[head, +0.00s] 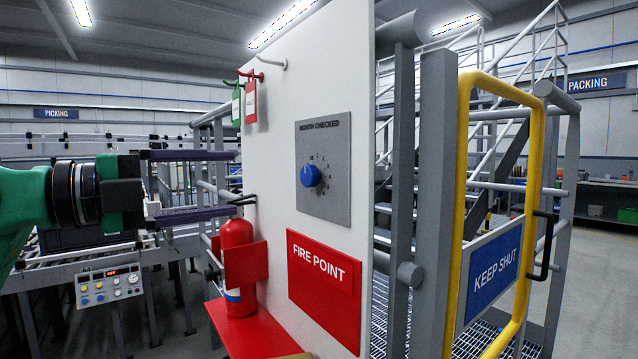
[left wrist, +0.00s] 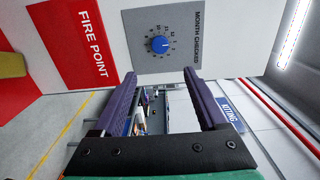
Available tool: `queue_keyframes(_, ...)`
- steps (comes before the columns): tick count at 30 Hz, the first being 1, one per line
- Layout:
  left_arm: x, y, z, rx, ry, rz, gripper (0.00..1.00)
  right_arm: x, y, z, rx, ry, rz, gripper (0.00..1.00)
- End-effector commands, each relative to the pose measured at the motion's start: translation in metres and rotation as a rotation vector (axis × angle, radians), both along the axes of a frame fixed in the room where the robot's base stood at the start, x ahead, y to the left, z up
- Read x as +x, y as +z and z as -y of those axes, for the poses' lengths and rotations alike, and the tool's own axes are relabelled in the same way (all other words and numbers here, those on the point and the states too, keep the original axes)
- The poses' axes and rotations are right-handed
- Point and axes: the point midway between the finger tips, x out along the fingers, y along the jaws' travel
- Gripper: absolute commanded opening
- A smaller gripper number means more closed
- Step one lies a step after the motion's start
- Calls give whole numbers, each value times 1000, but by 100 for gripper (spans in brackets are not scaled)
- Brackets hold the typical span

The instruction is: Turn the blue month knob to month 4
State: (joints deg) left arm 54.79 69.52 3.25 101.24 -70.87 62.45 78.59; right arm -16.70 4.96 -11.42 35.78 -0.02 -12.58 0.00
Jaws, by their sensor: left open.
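The blue month knob (head: 310,176) sits on a grey plate (head: 335,207) marked "MONTH CHECKED", on a white upright panel. Small numbers ring the knob, but I cannot tell which one it points to. My left gripper (head: 237,184) is open and empty, left of the panel's edge, with its two purple fingers one above the other. It is apart from the knob. In the left wrist view the knob (left wrist: 159,44) appears beyond the fingertips, between the two fingers (left wrist: 161,77). My right gripper is out of view.
A red "FIRE POINT" sign (head: 323,278) is below the plate. A red extinguisher (head: 235,250) stands on a red shelf (head: 245,331). Green and red tags (head: 251,98) hang from hooks above. A yellow-framed gate (head: 539,150) and grey posts stand to the right.

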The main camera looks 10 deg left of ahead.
Motion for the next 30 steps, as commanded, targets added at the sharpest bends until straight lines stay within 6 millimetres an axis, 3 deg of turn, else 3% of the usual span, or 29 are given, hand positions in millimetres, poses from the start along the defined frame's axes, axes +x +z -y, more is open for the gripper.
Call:
queue_keyframes(5, 21, 7, 18, -2, -5, -4, 76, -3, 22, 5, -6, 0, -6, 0)
queue_keyframes(10, 57, 8, 48, -7, -8, -4, 76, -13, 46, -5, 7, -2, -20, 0)
queue_keyframes(18, 104, 4, 85, -7, -5, -2, 76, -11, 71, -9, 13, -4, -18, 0)
queue_keyframes(28, 112, -1, 91, -4, -3, -1, 76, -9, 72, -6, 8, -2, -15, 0)
queue_keyframes(29, 112, -1, 91, -4, -3, -1, 72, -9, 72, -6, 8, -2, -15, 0)
queue_keyframes(30, 112, -1, 91, -4, -3, -1, 56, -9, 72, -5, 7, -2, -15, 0)
